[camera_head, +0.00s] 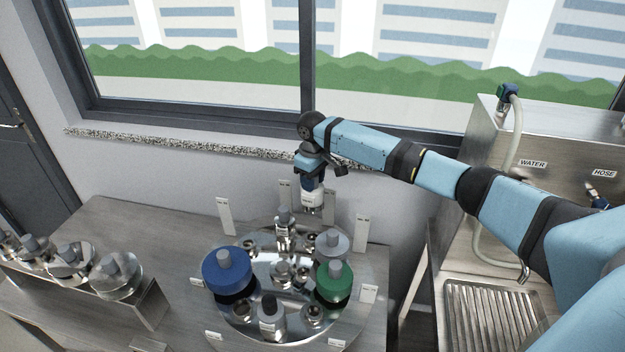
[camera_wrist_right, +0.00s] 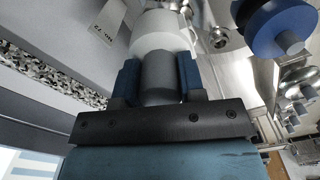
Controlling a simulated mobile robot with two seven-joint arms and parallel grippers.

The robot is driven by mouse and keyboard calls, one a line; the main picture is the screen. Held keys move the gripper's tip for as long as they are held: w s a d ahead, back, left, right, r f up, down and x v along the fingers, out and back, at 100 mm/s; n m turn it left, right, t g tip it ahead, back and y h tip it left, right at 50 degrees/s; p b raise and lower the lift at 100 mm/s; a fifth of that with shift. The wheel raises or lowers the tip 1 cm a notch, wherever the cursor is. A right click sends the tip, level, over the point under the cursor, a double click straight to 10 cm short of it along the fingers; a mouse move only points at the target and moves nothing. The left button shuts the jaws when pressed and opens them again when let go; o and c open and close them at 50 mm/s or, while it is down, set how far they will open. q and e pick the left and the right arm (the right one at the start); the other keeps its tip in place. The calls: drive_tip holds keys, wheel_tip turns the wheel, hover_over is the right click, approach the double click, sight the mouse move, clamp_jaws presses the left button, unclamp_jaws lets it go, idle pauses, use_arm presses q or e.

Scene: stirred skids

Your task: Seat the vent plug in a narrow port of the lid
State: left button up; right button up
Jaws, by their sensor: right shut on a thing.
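My right gripper (camera_head: 313,186) is shut on a white plug with a grey grip, which I take for the vent plug (camera_head: 313,200). In the right wrist view, the blue fingers (camera_wrist_right: 160,82) clamp its grey grip, and its white body (camera_wrist_right: 163,32) lies beyond them. The plug hangs above the back part of the round steel lid (camera_head: 262,270), apart from it. Small ports (camera_head: 313,314) show in the lid; one port-like metal fitting (camera_wrist_right: 218,38) shows in the right wrist view. The plug's lower tip is unclear. My left gripper is not in view.
A blue plug (camera_head: 227,268), a green plug (camera_head: 334,281) and several metal fittings stand on the lid. Upright white labels (camera_head: 362,232) ring it. Silver knobbed pieces (camera_head: 115,272) stand on a rack at left. A steel sink (camera_head: 492,310) is at right; the window sill (camera_head: 180,141) is behind.

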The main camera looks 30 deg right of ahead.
drive_tip(key=shift+f, duration=1.65)
drive_tip(key=shift+f+b, duration=0.65)
drive_tip(key=shift+f, duration=1.65)
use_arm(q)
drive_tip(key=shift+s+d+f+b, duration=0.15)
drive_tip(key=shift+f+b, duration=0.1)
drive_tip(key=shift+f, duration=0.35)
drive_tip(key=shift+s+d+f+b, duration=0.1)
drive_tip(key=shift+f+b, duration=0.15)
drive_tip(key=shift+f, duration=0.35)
use_arm(e)
drive_tip(key=shift+f, duration=1.95)
drive_tip(key=shift+f, duration=0.2)
use_arm(q)
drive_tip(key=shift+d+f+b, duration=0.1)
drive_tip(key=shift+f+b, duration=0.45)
drive_tip(key=shift+b, duration=0.05)
use_arm(e)
wheel_tip(320, 180, down, 3)
drive_tip(key=shift+r, duration=0.2)
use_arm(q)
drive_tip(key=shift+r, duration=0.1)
use_arm(e)
drive_tip(key=shift+f, duration=0.2)
drive_tip(key=o, duration=1.1)
